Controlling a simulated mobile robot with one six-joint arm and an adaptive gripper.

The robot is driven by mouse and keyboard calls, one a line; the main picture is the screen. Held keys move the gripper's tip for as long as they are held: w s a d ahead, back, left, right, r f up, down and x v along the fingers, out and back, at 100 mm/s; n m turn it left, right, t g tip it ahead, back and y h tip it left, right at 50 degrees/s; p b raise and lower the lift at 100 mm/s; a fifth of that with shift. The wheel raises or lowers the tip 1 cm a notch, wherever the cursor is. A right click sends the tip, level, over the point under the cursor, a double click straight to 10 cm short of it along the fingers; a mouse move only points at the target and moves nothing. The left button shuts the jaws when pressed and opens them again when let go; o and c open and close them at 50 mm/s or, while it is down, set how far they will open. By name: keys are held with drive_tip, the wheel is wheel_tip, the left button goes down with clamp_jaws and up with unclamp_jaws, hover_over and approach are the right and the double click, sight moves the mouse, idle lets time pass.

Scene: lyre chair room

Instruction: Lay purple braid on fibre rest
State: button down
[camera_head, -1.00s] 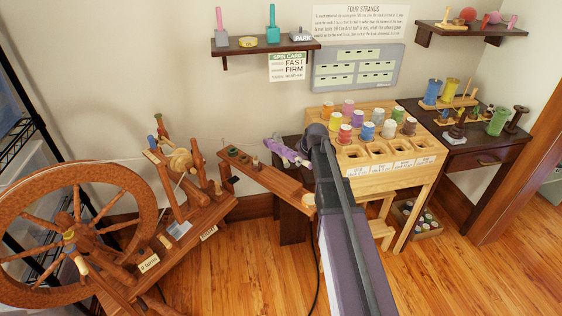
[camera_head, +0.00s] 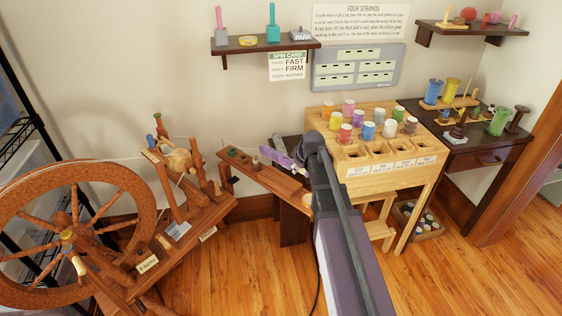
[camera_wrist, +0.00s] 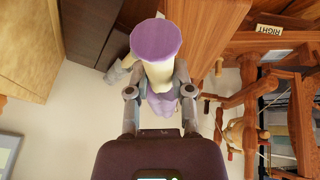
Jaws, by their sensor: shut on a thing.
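My gripper (camera_wrist: 160,86) is shut on the purple braid, a rounded roll with a flat purple end (camera_wrist: 156,39) and a cream band. In the head view the braid (camera_head: 278,157) shows as a purple and white length left of my arm, which hides its right part and most of the gripper. It appears above or just behind a narrow brown wooden board (camera_head: 262,178), which may be the fibre rest. I cannot tell whether braid and board touch. The board has dark round items at its left end and a pale round end at the right.
A spinning wheel (camera_head: 135,210) stands left of the board. A pale wooden stand (camera_head: 385,175) with several coloured spools is close to my arm's right. A dark table (camera_head: 475,150) with bobbins is farther right.

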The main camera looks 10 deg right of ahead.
sight(292, 185)
drive_tip(key=shift+s+a+f+b, duration=0.35)
drive_tip(key=shift+s+a, duration=0.2)
drive_tip(key=shift+s, duration=0.1)
drive_tip(key=shift+s+a+f+b, duration=0.35)
drive_tip(key=shift+s+a, duration=0.15)
drive_tip(key=shift+s, duration=0.15)
drive_tip(key=shift+f, duration=0.2)
drive_tip(key=shift+f+b, duration=0.7)
drive_tip(key=shift+b, duration=0.15)
drive_tip(key=shift+f, duration=0.15)
drive_tip(key=shift+f+b, duration=0.3)
drive_tip(key=shift+b, duration=0.15)
drive_tip(key=shift+c, duration=2.2)
unclamp_jaws()
